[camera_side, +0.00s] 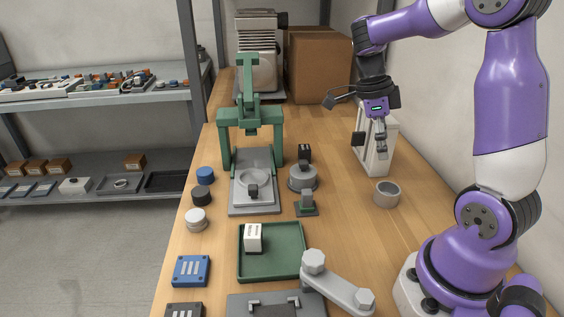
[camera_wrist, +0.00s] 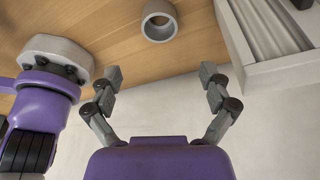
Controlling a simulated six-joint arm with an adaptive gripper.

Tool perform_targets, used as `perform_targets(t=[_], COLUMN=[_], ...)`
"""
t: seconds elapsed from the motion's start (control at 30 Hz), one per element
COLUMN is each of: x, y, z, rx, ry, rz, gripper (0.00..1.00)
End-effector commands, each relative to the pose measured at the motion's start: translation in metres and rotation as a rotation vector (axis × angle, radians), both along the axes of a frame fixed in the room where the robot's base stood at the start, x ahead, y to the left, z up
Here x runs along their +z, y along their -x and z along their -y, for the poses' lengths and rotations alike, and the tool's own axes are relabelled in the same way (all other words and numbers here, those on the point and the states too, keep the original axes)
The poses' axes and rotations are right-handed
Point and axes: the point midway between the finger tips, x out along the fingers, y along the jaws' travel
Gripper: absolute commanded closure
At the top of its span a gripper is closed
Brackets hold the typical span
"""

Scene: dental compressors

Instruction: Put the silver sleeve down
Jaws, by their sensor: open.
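The silver sleeve (camera_side: 386,194) is a short grey ring. It stands upright on the wooden table, right of the middle and left of my arm's base. In the wrist view the sleeve (camera_wrist: 159,22) shows at the top with its round opening visible, beyond and between my fingertips. My gripper (camera_side: 381,152) is above the table, behind and higher than the sleeve, beside a white box-like holder. In the wrist view my gripper (camera_wrist: 158,75) has its two fingers spread wide with nothing between them. The sleeve is apart from the fingers.
The white holder (camera_side: 379,150) stands close behind the gripper and shows at the right of the wrist view. A green press (camera_side: 249,130), a grey round fixture (camera_side: 303,178), a green tray (camera_side: 270,268) and a grey wrench-like arm (camera_side: 337,285) stand leftward. Table around the sleeve is clear.

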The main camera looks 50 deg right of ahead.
Motion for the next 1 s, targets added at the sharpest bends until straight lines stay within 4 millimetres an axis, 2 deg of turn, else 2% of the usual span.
perform_targets(t=[0.17, 0.27, 0.37, 0.4, 0.5, 0.6, 0.7, 0.83, 1.0], x=[0.016, 0.027, 0.04, 0.044, 0.051, 0.053, 0.052, 0.052, 0.051], y=[-0.005, -0.008, -0.012, -0.012, -0.012, -0.008, -0.003, 0.001, 0.002], z=[-0.006, -0.02, -0.046, -0.06, -0.096, -0.13, -0.154, -0.169, -0.17], rx=[0.072, 0.368, 0.893, 1.135, 1.719, 2.201, 2.53, 2.724, 2.747], ry=[-0.01, -0.037, -0.057, -0.054, -0.01, 0.079, 0.176, 0.25, 0.256], rz=[0.015, 0.051, 0.097, 0.11, 0.124, 0.111, 0.087, 0.062, 0.057], gripper=[0.08, 0.08, 0.08, 0.08, 0.08, 0.08, 0.08, 0.08, 0.08])
